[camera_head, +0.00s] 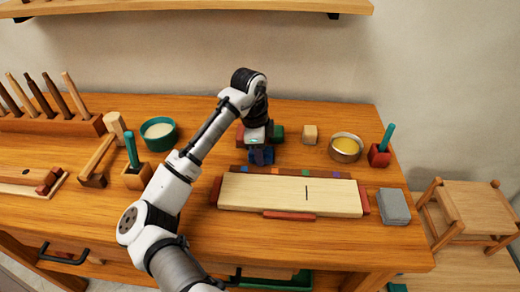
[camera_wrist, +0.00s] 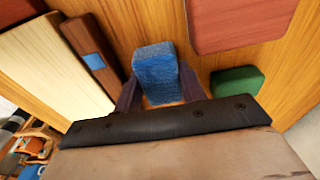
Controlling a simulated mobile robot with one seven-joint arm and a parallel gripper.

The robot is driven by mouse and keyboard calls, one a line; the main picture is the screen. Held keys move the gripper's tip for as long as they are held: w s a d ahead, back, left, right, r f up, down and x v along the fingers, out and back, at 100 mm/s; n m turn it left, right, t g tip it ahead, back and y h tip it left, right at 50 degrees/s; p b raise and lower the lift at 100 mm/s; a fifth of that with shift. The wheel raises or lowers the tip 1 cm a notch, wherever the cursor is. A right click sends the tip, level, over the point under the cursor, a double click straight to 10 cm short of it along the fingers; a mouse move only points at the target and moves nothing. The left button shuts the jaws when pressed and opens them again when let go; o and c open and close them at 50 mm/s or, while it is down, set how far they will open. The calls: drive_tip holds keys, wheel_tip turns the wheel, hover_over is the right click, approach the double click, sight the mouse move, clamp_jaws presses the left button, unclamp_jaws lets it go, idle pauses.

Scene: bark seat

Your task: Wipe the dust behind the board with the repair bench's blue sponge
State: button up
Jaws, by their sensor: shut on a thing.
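My gripper (camera_head: 259,147) is shut on a blue sponge (camera_head: 262,158), just behind the left part of the pale board (camera_head: 270,194). In the wrist view the sponge (camera_wrist: 156,72) sits between the two dark fingers (camera_wrist: 157,92). The board lies flat between reddish end pieces, and its left part also shows in the wrist view (camera_wrist: 38,62). A dark brown strip with small coloured squares (camera_head: 290,172) runs along the board's back edge. I cannot make out dust in either view. Whether the sponge touches the bench is unclear.
A red block (camera_wrist: 235,22) and a green block (camera_wrist: 237,80) lie close behind my gripper. A small wooden block (camera_head: 310,134), a bowl with yellow contents (camera_head: 345,148) and a red holder (camera_head: 379,155) stand to the right. A teal bowl (camera_head: 159,134) stands left.

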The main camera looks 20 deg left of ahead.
sight(279, 161)
drive_tip(key=shift+w+d+r+p, duration=0.1)
drive_tip(key=shift+w+d+p, duration=0.15)
drive_tip(key=shift+d, duration=0.55)
drive_tip(key=shift+w+d+f+p, duration=0.1)
drive_tip(key=shift+w+d+p, duration=0.15)
drive_tip(key=shift+d, duration=0.55)
drive_tip(key=shift+w+d+r+p, duration=0.1)
drive_tip(key=shift+w+d+p, duration=0.15)
drive_tip(key=shift+d, duration=0.55)
drive_tip(key=shift+s+a, duration=0.25)
drive_tip(key=shift+a, duration=0.55)
drive_tip(key=shift+s+a, duration=0.25)
drive_tip(key=shift+a, duration=0.55)
drive_tip(key=shift+s+a, duration=0.25)
drive_tip(key=shift+a, duration=0.55)
drive_tip(key=shift+d, duration=0.1)
